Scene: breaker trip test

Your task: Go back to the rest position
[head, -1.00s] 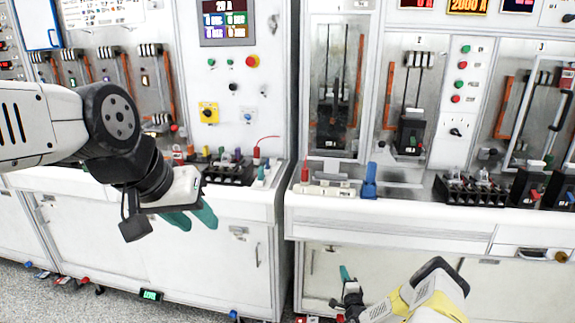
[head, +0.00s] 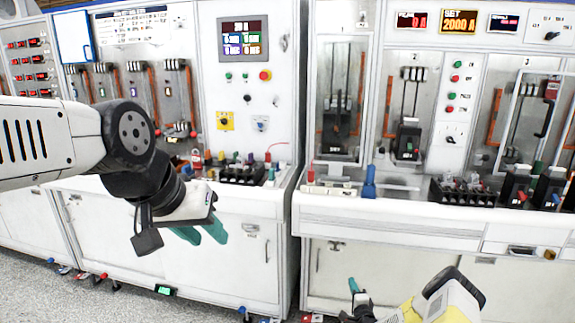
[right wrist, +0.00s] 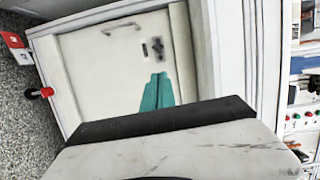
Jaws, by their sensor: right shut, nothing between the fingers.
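My left gripper (head: 203,235) hangs in front of the left cabinet in the head view. Its two teal fingers point down and stand apart, with nothing seen between them. My right gripper (head: 352,286) is low in the head view, in front of the lower cabinet doors and below the right bench edge. In the right wrist view its teal fingers (right wrist: 157,92) lie side by side, shut and empty, before a pale cabinet door (right wrist: 115,65). Neither gripper is seen touching anything.
The right bench (head: 400,215) carries a blue clamp-like piece (head: 369,182) and black terminal blocks (head: 468,191). Breaker bays (head: 409,138) stand behind it. The left cabinet has a screen (head: 243,38) and a terminal block (head: 242,174).

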